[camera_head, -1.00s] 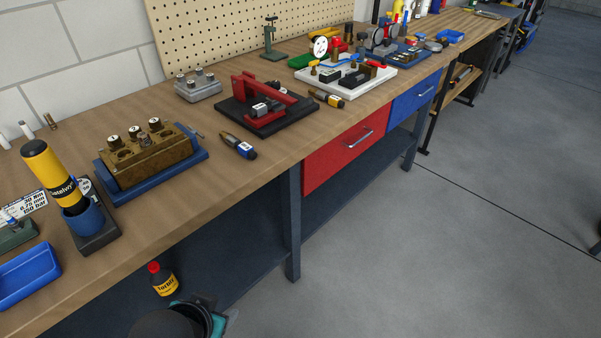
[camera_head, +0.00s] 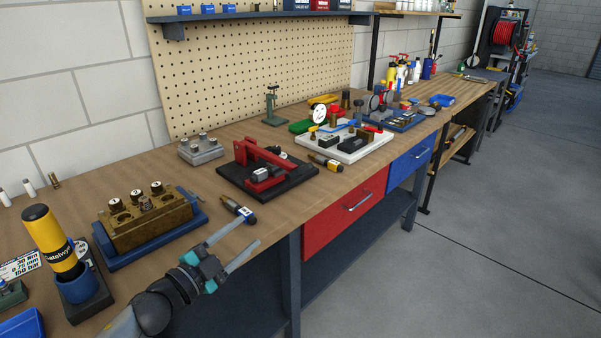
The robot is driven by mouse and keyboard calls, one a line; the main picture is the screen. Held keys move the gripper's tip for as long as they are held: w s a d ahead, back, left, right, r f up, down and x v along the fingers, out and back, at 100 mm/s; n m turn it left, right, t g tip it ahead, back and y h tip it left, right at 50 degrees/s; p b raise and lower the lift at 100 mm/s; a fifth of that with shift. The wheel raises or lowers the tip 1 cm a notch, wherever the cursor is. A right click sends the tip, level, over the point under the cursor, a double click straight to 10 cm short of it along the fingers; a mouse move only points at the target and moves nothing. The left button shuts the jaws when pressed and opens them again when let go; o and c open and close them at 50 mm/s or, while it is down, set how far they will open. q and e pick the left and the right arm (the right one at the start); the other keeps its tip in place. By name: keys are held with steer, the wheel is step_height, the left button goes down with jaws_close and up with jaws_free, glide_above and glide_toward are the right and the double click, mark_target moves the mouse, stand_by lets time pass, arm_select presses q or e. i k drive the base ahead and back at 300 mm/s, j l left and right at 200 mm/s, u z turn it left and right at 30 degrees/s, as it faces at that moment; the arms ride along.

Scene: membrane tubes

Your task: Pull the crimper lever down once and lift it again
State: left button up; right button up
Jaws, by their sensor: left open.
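A red device, apparently the crimper, stands on a black base plate (camera_head: 228,183) in the middle of the bench. Its red lever bar (camera_head: 270,155) slopes from a red upright at the left down to the right. Dark and red parts sit under the bar. My left gripper (camera_head: 246,232) is open and empty at the bench's front edge. It is nearer to me than the crimper and apart from it, with its two fingers pointing up and right. My right gripper is not in view.
A brass block in a blue tray (camera_head: 113,261) and a yellow cylinder in a blue cup (camera_head: 77,287) stand at the left. A dark tube (camera_head: 236,208) lies just beyond my left gripper. Another tube (camera_head: 325,162) and a white board (camera_head: 371,148) are right of the crimper.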

mark_target(295, 172)
steer(key=i, duration=0.55)
steer(key=i+l, duration=0.3)
